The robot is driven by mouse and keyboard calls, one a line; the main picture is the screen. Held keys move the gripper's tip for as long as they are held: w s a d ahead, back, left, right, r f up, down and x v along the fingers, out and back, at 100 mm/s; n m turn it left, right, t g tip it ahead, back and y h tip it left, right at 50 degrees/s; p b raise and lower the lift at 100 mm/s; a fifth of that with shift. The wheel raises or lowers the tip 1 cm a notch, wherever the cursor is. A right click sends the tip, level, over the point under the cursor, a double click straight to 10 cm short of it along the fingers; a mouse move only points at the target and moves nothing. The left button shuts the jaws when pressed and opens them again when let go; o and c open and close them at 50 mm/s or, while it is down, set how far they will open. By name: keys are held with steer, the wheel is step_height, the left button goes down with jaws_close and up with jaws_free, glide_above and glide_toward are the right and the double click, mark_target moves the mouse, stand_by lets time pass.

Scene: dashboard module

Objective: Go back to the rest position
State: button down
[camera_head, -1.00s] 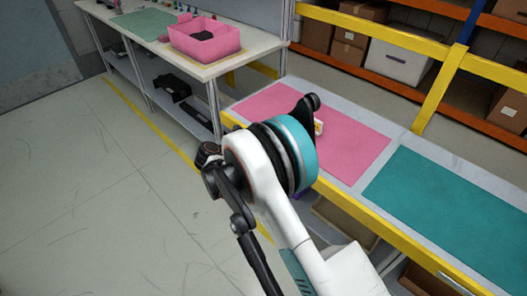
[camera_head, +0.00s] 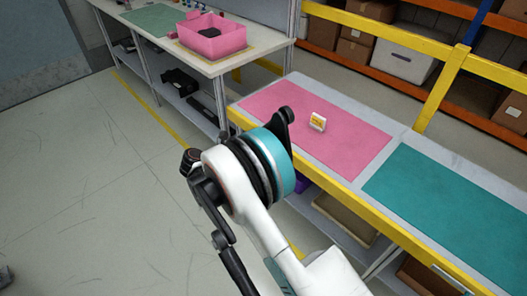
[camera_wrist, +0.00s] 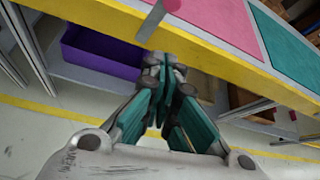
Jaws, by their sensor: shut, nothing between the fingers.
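My gripper (camera_wrist: 165,75) is shut and empty in the wrist view, with its teal-sided fingers together. It hangs over the floor in front of the workbench's yellow front edge (camera_wrist: 215,58). In the head view my white arm with its teal ring rises before the bench, and the fingers are hidden there. A small white and yellow item (camera_head: 318,122) stands on the pink mat (camera_head: 352,145), apart from my arm.
A teal mat (camera_head: 450,205) lies to the right on the bench. A pink bin (camera_head: 212,42) stands on the side table at the back. A purple bin (camera_wrist: 100,53) sits under the bench. Open floor (camera_head: 90,200) lies to the left.

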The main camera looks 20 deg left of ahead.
steer(key=shift+s+a+r, duration=0.1)
steer(key=shift+s+a, duration=0.4)
